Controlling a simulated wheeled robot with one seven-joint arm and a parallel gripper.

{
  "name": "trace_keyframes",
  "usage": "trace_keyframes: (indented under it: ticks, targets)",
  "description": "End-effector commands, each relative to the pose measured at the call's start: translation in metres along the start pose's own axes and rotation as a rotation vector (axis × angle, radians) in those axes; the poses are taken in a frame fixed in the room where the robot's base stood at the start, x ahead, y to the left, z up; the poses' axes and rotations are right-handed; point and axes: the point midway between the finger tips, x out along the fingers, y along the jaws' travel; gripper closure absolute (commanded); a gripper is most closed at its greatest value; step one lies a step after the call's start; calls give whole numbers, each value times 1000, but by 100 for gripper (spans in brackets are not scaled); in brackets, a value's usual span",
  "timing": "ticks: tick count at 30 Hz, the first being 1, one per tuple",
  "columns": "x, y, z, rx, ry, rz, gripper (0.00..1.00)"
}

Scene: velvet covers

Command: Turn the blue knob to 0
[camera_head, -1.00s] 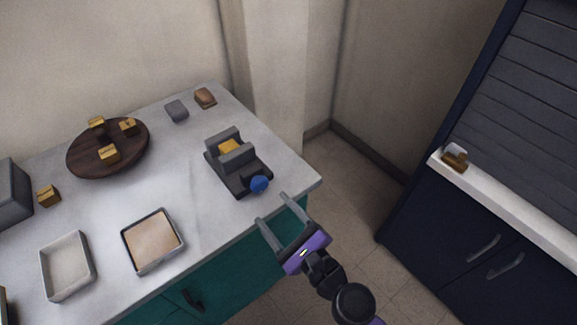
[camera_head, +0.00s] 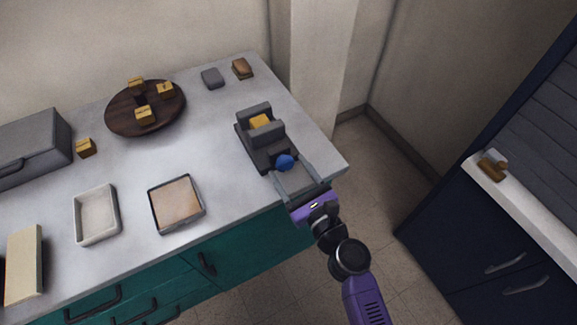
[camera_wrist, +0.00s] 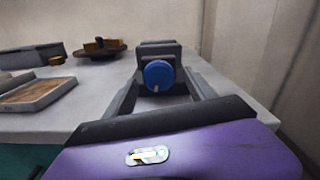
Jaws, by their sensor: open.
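The blue knob (camera_head: 285,162) is on the front end of a dark grey device (camera_head: 262,146) near the right front edge of the counter. A yellow piece (camera_head: 261,121) sits between the device's two upright grey blocks. In the wrist view the knob (camera_wrist: 158,75) faces me, with a small white mark near its bottom; no dial numbers are legible. My gripper (camera_head: 291,172) is open at the counter's front edge, with its fingers pointing at the device. In the wrist view the fingers (camera_wrist: 160,92) lie left and right of the knob, with gaps visible beside it.
A round dark wooden board (camera_head: 122,122) with several yellow blocks stands at the back. A white tray (camera_head: 79,217) and a tan-filled tray (camera_head: 152,208) lie left of the device. The counter (camera_head: 218,150) is clear between them.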

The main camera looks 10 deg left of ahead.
Motion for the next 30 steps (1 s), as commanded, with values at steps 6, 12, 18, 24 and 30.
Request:
trace_keyframes:
  ticks: [6, 12, 18, 24, 30]
  targets:
    - [12, 0, 1, -1, -1, 1, 35]
    - [12, 0, 0, -1, 0, 1, 35]
    - [12, 0, 0, -1, 0, 1, 66]
    - [12, 0, 0, -1, 0, 1, 97]
    - [12, 0, 0, -22, 0, 0, 97]
